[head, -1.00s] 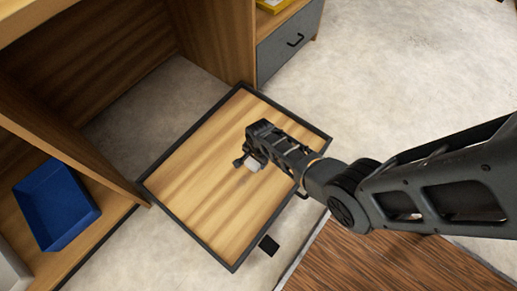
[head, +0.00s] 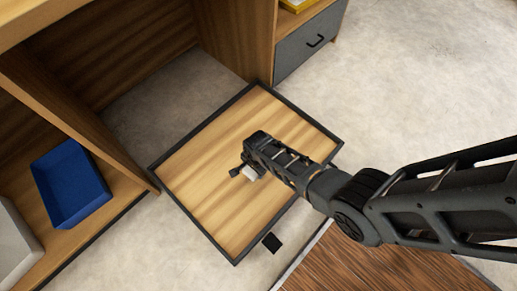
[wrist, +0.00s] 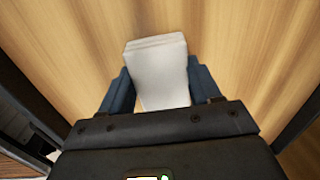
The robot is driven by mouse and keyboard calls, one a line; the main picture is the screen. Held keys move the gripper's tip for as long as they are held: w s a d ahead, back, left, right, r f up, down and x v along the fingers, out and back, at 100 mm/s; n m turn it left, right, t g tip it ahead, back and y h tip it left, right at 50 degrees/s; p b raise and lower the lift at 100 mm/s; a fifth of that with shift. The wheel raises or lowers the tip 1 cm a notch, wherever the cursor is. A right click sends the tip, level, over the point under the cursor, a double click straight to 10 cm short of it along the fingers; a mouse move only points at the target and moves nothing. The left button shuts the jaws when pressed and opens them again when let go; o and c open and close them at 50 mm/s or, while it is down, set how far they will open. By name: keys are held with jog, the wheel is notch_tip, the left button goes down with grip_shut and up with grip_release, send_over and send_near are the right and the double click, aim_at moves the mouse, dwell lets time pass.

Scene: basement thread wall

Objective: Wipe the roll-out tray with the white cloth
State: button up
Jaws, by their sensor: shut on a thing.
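The roll-out tray (head: 215,180) is a wooden board with a dark rim, pulled out from the shelf unit. My gripper (head: 245,172) is over the middle of the tray, pointing down. It is shut on the white cloth (head: 251,173), which shows as a small folded block. In the wrist view the white cloth (wrist: 158,72) sits between the two blue-grey fingers of my gripper (wrist: 160,90), with the wood of the tray (wrist: 240,50) behind it. I cannot tell whether the cloth touches the tray surface.
A blue bin (head: 70,184) stands on the lower shelf at left, beside a pale grey container (head: 14,245). A grey drawer (head: 310,45) is at upper right. Pale floor is open at right.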

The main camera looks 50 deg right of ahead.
aim_at(249, 174)
jog(key=shift+s+a, duration=0.15)
jog(key=shift+a, duration=1.4)
jog(key=shift+a+r+p, duration=0.1)
jog(key=shift+a+p, duration=0.3)
jog(key=shift+a, duration=1.7)
jog(key=shift+r, duration=0.15)
notch_tip(249, 174, up, 6)
jog(key=p, duration=0.5)
jog(key=shift+p, duration=0.4)
notch_tip(249, 174, up, 3)
jog(key=p, duration=0.3)
